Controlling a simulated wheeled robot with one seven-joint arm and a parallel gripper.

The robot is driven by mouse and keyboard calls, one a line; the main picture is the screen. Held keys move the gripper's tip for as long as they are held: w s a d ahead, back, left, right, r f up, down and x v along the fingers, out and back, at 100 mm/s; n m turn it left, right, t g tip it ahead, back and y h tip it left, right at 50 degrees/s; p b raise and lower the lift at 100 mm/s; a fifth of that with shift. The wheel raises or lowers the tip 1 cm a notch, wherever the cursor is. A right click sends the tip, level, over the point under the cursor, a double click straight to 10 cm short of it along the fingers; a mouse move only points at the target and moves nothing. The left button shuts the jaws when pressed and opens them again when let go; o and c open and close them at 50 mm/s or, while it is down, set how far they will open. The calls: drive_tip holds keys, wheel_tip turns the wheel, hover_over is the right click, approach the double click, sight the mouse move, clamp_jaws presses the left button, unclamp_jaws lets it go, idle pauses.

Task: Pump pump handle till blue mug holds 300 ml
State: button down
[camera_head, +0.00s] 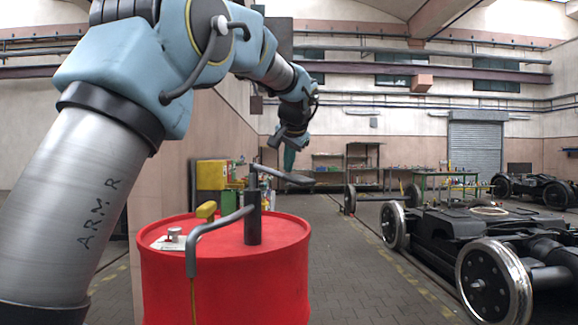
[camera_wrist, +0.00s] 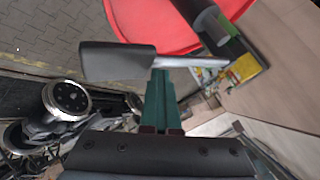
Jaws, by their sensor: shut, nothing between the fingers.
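The pump handle (camera_head: 290,176) is a metal lever with a flat dark grip, sloping slightly down to the right from the pump column (camera_head: 253,215) on the red drum (camera_head: 225,275). My gripper (camera_head: 289,158) is over the handle, fingers pointing down. In the wrist view the green fingers (camera_wrist: 160,85) are shut and empty, their tips beside the handle's rod, near its dark grip (camera_wrist: 118,62); whether they touch it I cannot tell. A thin amber line, apparently liquid, runs down from the grey spout (camera_head: 195,250). The blue mug is not visible in either view.
A yellow object (camera_head: 206,210) and a small metal cap on a pale plate (camera_head: 174,238) are on the drum top. A wheeled bogie (camera_head: 455,240) stands at right. Shelves and a green bench (camera_head: 445,175) are behind. Paved floor between drum and bogie is clear.

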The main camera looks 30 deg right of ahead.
sight(289, 175)
drive_tip(key=shift+f+b, duration=0.95)
drive_tip(key=shift+f, duration=0.3)
idle(0.8)
drive_tip(key=shift+r, duration=0.15)
idle(0.3)
drive_tip(key=shift+r+p, duration=3)
drive_tip(key=shift+r, duration=0.2)
wheel_tip(289, 175, up, 5)
drive_tip(key=p, duration=0.4)
drive_tip(key=shift+w, duration=0.1)
